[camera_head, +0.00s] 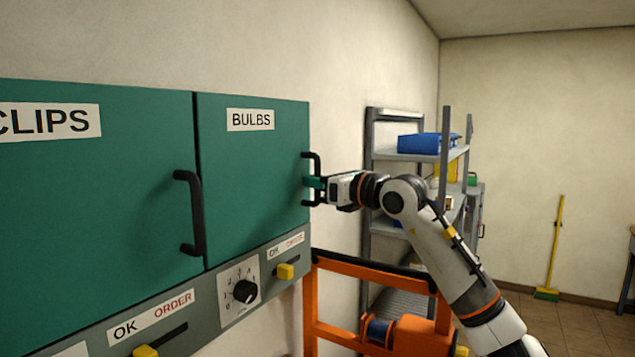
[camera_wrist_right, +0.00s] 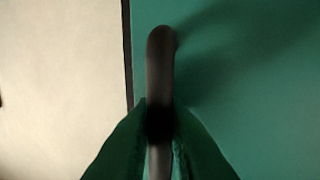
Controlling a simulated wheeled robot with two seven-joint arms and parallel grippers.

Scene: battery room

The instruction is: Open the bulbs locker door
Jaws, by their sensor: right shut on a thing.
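The bulbs locker door (camera_head: 255,170) is a teal panel with a white BULBS label (camera_head: 250,119). It looks shut, flush with the clips door to its left. Its black bar handle (camera_head: 318,163) is upright at the door's right edge. My right gripper (camera_head: 313,183) reaches in from the right and is shut on this handle. In the right wrist view the green fingers (camera_wrist_right: 160,135) close on both sides of the dark handle (camera_wrist_right: 160,65), with the teal door (camera_wrist_right: 250,80) behind. The handle part between the fingers is partly hidden. My left gripper is not in view.
The clips door (camera_head: 90,190) has its own black handle (camera_head: 190,213). Below are a dial (camera_head: 243,291) and yellow sliders (camera_head: 285,271). An orange frame (camera_head: 380,270) stands under my right arm, with a grey shelf (camera_head: 385,155) behind. Open floor lies at the right, near a broom (camera_head: 555,250).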

